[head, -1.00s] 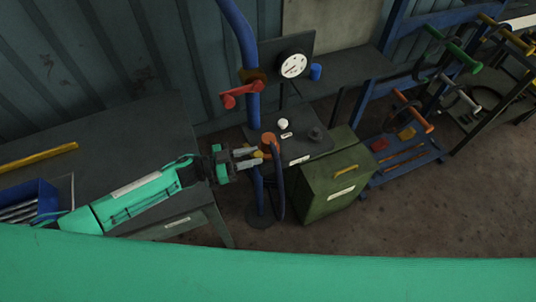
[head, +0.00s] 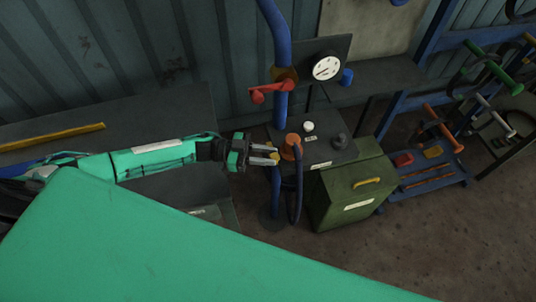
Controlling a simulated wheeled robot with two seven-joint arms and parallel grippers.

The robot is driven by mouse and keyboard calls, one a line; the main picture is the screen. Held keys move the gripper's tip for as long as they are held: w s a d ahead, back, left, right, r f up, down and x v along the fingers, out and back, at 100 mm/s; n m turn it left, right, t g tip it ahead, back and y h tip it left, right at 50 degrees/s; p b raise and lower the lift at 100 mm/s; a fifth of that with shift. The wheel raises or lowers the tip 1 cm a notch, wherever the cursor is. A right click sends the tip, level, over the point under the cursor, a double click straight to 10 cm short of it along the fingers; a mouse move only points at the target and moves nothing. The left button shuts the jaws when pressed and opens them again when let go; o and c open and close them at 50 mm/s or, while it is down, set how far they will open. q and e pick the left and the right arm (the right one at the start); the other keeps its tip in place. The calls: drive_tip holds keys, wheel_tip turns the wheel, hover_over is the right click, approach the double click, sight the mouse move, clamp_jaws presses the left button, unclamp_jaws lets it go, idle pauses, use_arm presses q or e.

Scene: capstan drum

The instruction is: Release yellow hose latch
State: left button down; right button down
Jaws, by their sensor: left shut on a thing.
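The orange hose coupling (head: 292,146) stands at the left edge of the dark panel top, with a dark blue hose (head: 298,197) hanging in a loop below it. A small yellow latch (head: 274,156) shows at the coupling's left side. My left gripper (head: 272,155) reaches in from the left, and its grey fingers are shut on the yellow latch. The fingers partly hide the latch, so its exact angle cannot be told. My right gripper is not in view.
A blue vertical pipe (head: 278,40) with a red lever valve (head: 268,91) rises just behind the coupling. A gauge (head: 327,67), a white knob (head: 308,127) and a green cabinet (head: 345,200) stand to the right. A dark bench (head: 150,110) lies left.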

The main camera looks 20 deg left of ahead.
use_arm(q)
drive_tip(key=c, duration=1.1)
unclamp_jaws()
drive_tip(key=s+a+b, duration=0.1)
drive_tip(key=a, duration=0.3)
drive_tip(key=s+a+b, duration=0.1)
drive_tip(key=a+b, duration=0.1)
drive_tip(key=a, duration=0.3)
drive_tip(key=a+b, duration=0.2)
drive_tip(key=a, duration=0.2)
drive_tip(key=shift+s+a, duration=0.35)
drive_tip(key=shift+s, duration=0.05)
